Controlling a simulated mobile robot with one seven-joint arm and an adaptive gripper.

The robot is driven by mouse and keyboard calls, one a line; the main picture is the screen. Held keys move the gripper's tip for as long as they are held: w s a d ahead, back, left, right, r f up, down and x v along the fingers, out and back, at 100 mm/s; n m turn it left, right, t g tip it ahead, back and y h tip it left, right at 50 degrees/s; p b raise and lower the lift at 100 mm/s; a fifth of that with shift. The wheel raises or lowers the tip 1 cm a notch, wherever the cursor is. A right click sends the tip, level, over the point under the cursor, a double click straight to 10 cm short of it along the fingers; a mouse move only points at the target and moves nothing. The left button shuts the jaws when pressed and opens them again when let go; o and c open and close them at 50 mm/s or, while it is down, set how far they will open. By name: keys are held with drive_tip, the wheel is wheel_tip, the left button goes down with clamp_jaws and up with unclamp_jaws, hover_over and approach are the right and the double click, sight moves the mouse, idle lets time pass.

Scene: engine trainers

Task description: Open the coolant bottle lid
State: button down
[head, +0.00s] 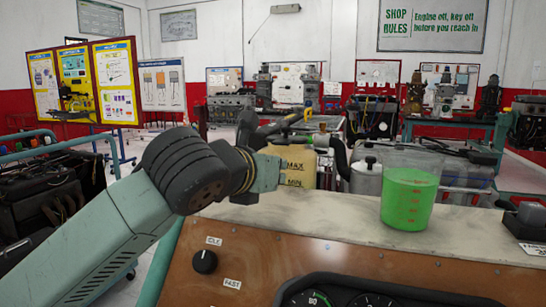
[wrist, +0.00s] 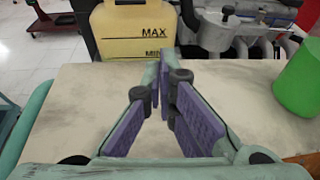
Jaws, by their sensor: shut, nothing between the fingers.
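The coolant bottle (head: 299,168) is a yellowish tank with MAX and MIN marks, behind the trainer's top ledge in the head view. My arm partly covers its left side there. Its body also shows at the top of the wrist view (wrist: 130,30), where its upper part is cut off. I cannot make out the lid clearly in either view. My gripper (wrist: 167,62) is shut and empty, its fingertips in front of the bottle's lower right side in the wrist view.
A clear jug of green liquid (head: 407,199) stands on the ledge to the right; the green also shows in the wrist view (wrist: 299,83). A grey metal canister (head: 367,178) is right of the bottle. A control panel (head: 240,258) with a knob is in front. The ledge between bottle and jug is clear.

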sight(285, 158)
drive_tip(key=shift+w+a+f+n+y, duration=0.2)
drive_tip(key=shift+w+a+f+y, duration=0.1)
drive_tip(key=shift+w+a+y, duration=0.15)
drive_tip(key=shift+w+a+f+n+y, duration=0.25)
drive_tip(key=shift+w+a+y, duration=0.1)
drive_tip(key=shift+w+a, duration=0.15)
drive_tip(key=p+x, duration=0.3)
drive_tip(key=x, duration=0.6)
drive_tip(key=shift+d+r, duration=0.15)
drive_tip(key=shift+r, duration=0.05)
wheel_tip(285, 158, up, 3)
drive_tip(key=p, duration=0.2)
drive_tip(key=shift+w+p, duration=0.1)
drive_tip(key=shift+p, duration=0.3)
drive_tip(key=shift+r, duration=0.25)
drive_tip(key=shift+r, duration=0.2)
